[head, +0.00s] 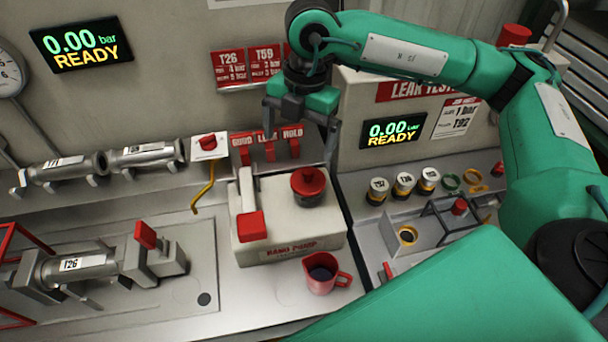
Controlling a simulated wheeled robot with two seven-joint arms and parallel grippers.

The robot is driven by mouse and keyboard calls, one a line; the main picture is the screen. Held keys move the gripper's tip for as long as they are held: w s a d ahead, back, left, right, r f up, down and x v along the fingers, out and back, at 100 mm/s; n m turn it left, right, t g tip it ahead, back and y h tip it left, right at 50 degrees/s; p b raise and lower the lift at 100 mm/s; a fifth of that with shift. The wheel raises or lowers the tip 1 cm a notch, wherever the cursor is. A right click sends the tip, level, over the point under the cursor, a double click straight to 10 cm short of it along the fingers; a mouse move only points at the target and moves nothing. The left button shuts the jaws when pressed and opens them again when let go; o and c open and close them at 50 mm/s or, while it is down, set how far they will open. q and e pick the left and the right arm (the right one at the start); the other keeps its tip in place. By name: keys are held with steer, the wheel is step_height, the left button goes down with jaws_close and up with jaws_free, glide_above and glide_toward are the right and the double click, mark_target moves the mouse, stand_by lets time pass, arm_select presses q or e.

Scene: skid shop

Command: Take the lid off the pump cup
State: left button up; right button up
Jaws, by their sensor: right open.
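The pump cup (312,199) is a short dark cup on top of the beige hand pump (290,249), at its back right. Its red lid (308,181), with a small knob, sits on the cup. My right gripper (299,128) is open and empty, pointing down above and behind the lid in the picture, apart from it. My left gripper is out of view.
The pump's red-ended lever (250,225) stands left of the cup. A red jug (322,272) of dark liquid stands in front of the pump. Red valve levers (268,148) are on the wall behind. A clamped T26 cylinder (80,265) lies at left.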

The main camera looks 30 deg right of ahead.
mark_target(308, 170)
steer(key=shift+m+h, duration=0.6)
steer(key=shift+h, duration=0.2)
steer(key=d+f, duration=0.1)
steer(key=f, duration=0.1)
steer(key=d+f+p, duration=0.1)
steer(key=f, duration=0.2)
steer(key=w+d+f+p, duration=0.1)
steer(key=f, duration=0.1)
steer(key=shift+d+f, duration=0.2)
steer(key=shift+f, duration=0.05)
steer(key=shift+a+f+p, duration=0.15)
steer(key=shift+f+p, duration=0.3)
steer(key=shift+p, duration=0.2)
step_height(308, 170, down, 3)
steer(key=shift+w+a+f+p, duration=0.1)
steer(key=shift+w+f+p, duration=0.1)
steer(key=shift+p, duration=0.65)
steer(key=shift+f, duration=0.5)
steer(key=shift+c, duration=0.2)
steer(key=c, duration=1)
